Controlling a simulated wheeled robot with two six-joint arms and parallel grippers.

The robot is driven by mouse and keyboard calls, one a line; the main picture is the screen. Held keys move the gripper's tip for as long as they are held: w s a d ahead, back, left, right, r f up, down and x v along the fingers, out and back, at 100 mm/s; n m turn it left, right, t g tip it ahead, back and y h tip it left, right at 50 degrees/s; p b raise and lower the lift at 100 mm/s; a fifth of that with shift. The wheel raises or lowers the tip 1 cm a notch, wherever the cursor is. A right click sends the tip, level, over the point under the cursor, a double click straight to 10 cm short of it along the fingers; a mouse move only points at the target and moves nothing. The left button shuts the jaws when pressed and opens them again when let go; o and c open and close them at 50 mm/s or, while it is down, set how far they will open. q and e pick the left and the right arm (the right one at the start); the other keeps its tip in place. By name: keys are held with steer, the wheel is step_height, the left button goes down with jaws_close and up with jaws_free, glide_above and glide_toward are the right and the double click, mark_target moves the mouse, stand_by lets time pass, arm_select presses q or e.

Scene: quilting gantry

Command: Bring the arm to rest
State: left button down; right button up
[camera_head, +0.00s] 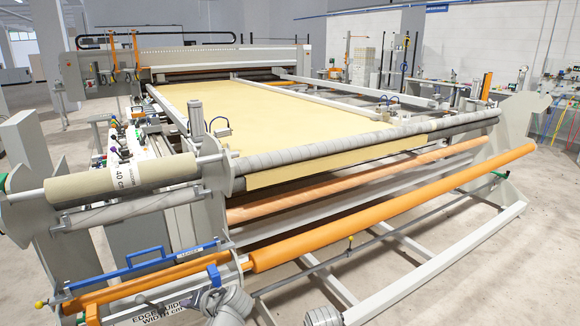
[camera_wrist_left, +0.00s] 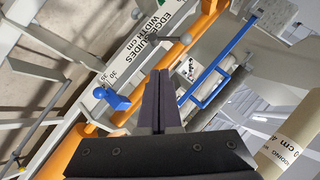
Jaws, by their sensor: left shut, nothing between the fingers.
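My left gripper (camera_wrist_left: 160,76) shows in the left wrist view with its two dark fingers pressed together and nothing between them. It is in front of the edge guide scale (camera_wrist_left: 150,35), with the blue clamp (camera_wrist_left: 117,100) to the left of the fingers and the blue handle (camera_wrist_left: 205,88) to the right. Whether the fingers touch anything is hard to tell. In the head view a grey rounded arm part of mine (camera_head: 228,304) is at the bottom, beside the scale's lettering; the fingers are not clear there. My right gripper is not visible.
The quilting frame holds yellow fabric (camera_head: 270,110). An orange roller (camera_head: 390,208) and the frame's rails run along its near side. A beige roll marked in cm (camera_head: 85,187) is at the left, above a blue handle (camera_head: 145,258). Bare floor shows at the lower right.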

arm_select(q)
steer(key=s+d+m+g+h+p, duration=0.2)
steer(key=s+d, duration=0.4)
steer(key=d, duration=0.6)
steer(key=s+d+m+g+h+p, duration=0.2)
steer(key=s+d+h+p, duration=0.3)
steer(key=d, duration=0.7)
steer(key=shift+s+d+f+m+g+h, duration=0.35)
steer(key=shift+s+g+h, duration=0.4)
steer(key=shift+s, duration=0.5)
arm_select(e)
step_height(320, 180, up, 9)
arm_select(q)
steer(key=shift+r, duration=0.1)
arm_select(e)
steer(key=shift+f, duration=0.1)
